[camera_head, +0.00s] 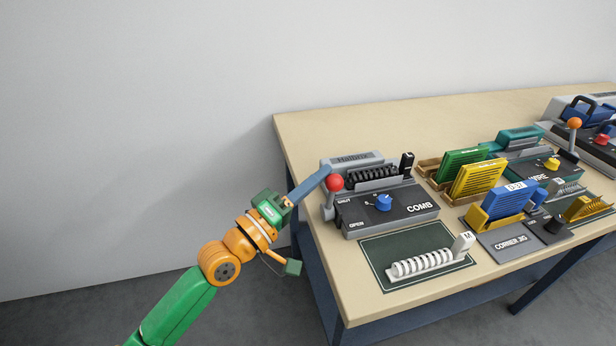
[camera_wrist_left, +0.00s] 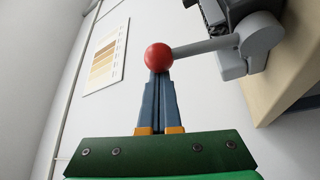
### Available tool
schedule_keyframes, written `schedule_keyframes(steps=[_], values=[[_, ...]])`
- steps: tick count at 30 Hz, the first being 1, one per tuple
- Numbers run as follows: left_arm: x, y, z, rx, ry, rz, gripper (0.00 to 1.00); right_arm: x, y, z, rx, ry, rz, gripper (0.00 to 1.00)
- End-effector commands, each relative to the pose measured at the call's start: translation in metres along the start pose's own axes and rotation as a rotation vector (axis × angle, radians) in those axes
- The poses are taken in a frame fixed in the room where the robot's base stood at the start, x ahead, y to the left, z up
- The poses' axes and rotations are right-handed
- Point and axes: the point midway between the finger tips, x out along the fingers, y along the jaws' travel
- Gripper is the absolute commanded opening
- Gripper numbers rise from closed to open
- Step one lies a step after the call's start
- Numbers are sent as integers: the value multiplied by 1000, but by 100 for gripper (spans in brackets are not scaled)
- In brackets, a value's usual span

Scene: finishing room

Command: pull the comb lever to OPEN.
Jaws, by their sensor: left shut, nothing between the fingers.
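The comb machine (camera_head: 395,212) is a grey box with a dark front panel marked COMB, SHUT and OPEN, at the left end of the table. Its lever has a red ball knob (camera_head: 335,182) at the machine's left side, up near the SHUT mark. In the left wrist view the red knob (camera_wrist_left: 159,57) sits on a grey rod running right to the machine. My left gripper (camera_head: 326,171) is shut, its blue fingers together and empty. The fingertips are at the knob; whether they touch it I cannot tell. My right gripper is not in view.
A dark green mat (camera_head: 380,262) with a white comb spine (camera_head: 422,263) lies in front of the machine. Green (camera_head: 462,163) and yellow (camera_head: 478,180) card stacks stand to its right. A corner jig (camera_head: 505,243) sits near the front edge. The floor left of the table is clear.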

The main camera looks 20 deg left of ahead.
Motion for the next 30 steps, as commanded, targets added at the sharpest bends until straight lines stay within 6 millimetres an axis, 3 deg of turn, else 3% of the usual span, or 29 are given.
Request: schedule_keyframes(steps=[1,10,30], values=[[-3,-4,5,26,-2,14,0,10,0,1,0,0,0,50],[-9,2,16,149,-1,86,0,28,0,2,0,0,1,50],[-11,6,19,193,-1,112,0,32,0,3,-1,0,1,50]])
